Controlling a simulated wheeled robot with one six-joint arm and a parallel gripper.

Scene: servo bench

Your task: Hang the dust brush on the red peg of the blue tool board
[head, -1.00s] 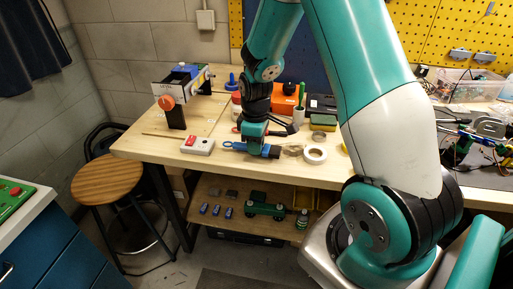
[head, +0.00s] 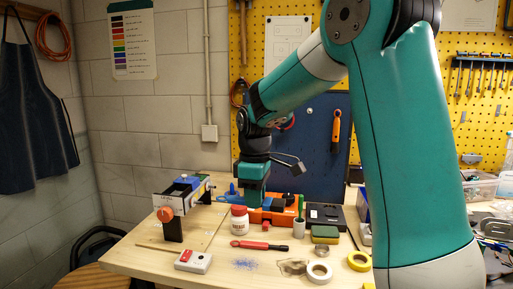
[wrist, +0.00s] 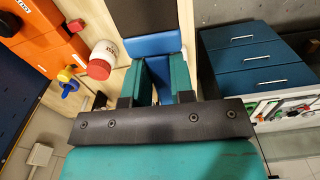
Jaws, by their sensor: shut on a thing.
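My gripper (head: 252,203) is raised above the bench, in front of the blue tool board's (head: 322,165) left part. In the wrist view its green jaws (wrist: 160,85) are shut on the dust brush (wrist: 150,46), with its blue body between them and a dark part beyond. In the head view I cannot clearly make out the brush. The board stands upright at the back of the bench. A red piece (head: 288,123) shows on it beside my wrist, partly hidden; I cannot tell whether it is the peg.
An orange-handled tool (head: 336,131) hangs on the board.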

